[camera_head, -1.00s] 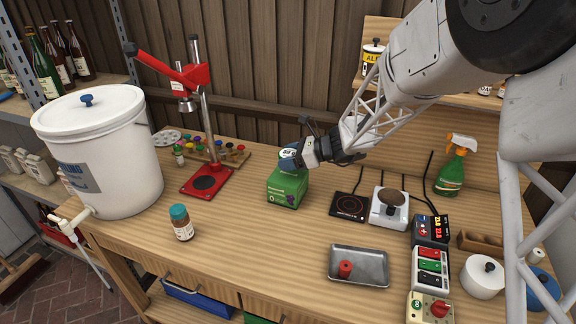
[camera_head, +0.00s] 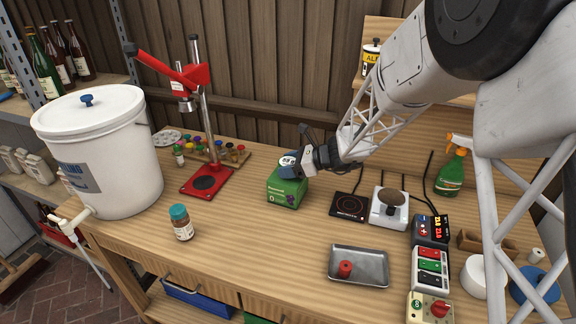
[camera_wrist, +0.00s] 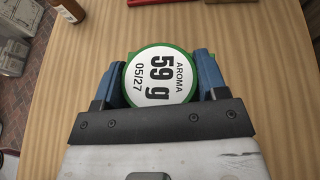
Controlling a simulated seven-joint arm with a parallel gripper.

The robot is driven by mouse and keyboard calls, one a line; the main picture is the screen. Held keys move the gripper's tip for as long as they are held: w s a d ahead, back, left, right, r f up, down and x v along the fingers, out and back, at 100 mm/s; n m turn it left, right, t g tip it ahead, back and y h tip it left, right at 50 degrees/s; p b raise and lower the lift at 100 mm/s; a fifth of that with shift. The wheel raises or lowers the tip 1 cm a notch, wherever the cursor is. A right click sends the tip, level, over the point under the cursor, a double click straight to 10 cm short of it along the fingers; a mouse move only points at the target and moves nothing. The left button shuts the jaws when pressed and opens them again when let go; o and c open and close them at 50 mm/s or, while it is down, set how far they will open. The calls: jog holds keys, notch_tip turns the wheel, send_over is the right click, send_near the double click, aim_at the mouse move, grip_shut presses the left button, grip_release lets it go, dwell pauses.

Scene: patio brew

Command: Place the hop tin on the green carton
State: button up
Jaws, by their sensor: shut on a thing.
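The hop tin (camera_wrist: 160,76) has a round white lid label reading "AROMA 59 g 05/27" and a green rim. My gripper (camera_wrist: 160,82) has its blue fingers shut on either side of it. In the head view the tin (camera_head: 288,160) shows as a small white top at my gripper (camera_head: 291,165), right over the green carton (camera_head: 286,192). The carton stands upright on the bench, its top mostly hidden by the gripper and tin. A little green of the carton shows past the tin in the wrist view. I cannot tell whether the tin touches the carton's top.
A red bottle capper (camera_head: 205,182) stands left of the carton, with a brown jar (camera_head: 181,222) in front. A black hot plate (camera_head: 349,206) and a white scale (camera_head: 389,208) are close on the right. A metal tray (camera_head: 359,266) lies nearer. The bench just before the carton is clear.

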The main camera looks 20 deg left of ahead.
jog(key=shift+f, duration=0.1)
jog(key=o, duration=0.9)
jog(key=shift+o, duration=0.2)
jog(key=v, duration=1.2)
dwell(0.6)
